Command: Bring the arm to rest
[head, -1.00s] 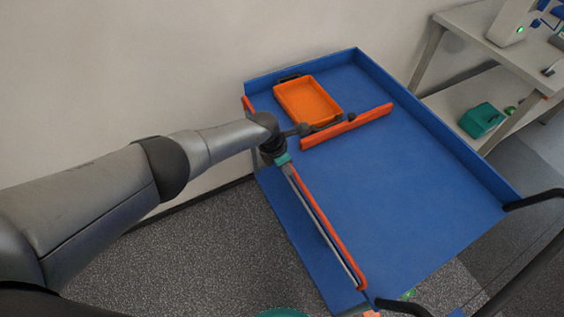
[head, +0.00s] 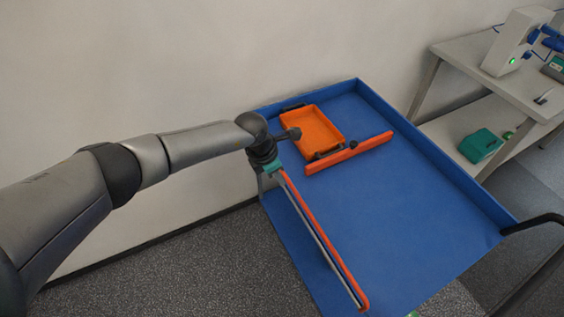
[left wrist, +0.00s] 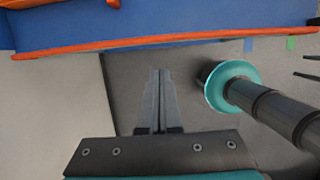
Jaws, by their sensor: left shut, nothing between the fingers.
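In the left wrist view the two fingers of my left gripper (left wrist: 160,75) lie together, shut and empty. They point toward the cart's blue side with its orange edge (left wrist: 150,41), with grey floor around them. My right gripper is not in view.
An orange bin (head: 312,128) with dark handles sits on the cart, close to my left wrist. A short orange bar (head: 350,153) lies beside it. A long orange rail (head: 322,240) runs along the near side. A bench (head: 470,65) with a pale device (head: 512,42) stands right.

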